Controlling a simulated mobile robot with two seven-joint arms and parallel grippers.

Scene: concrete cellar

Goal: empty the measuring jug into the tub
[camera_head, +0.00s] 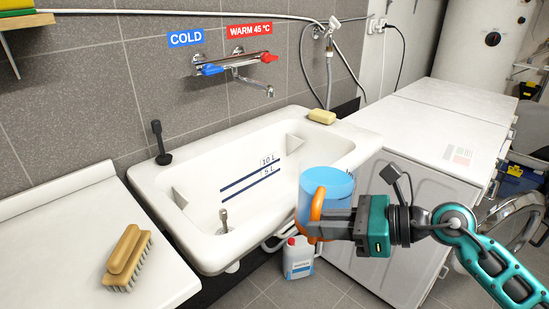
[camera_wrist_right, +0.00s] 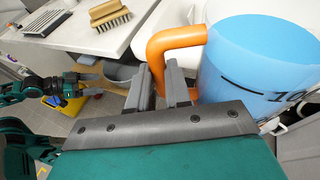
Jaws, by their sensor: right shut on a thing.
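The measuring jug (camera_head: 338,184) is see-through blue with an orange handle (camera_head: 316,208). My right gripper (camera_head: 312,222) is shut on the handle and holds the jug roughly upright. In the right wrist view the jug (camera_wrist_right: 255,65) fills the upper right, with dark scale marks; its handle (camera_wrist_right: 176,40) is at the fingertips (camera_wrist_right: 160,80). I cannot tell how full it is. The tub (camera_head: 215,168) is the white wall basin with 5 L and 10 L lines. The jug appears at its front right edge. My left gripper (camera_wrist_right: 62,86) shows small in the right wrist view; its jaw state is unclear.
A brush (camera_head: 128,255) lies on the left worktop. Soap (camera_head: 322,116) sits on the tub's back right rim. The mixer tap (camera_head: 235,65) is above the tub. A white canister (camera_head: 298,258) stands on the floor below. A white worktop (camera_head: 430,125) lies right.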

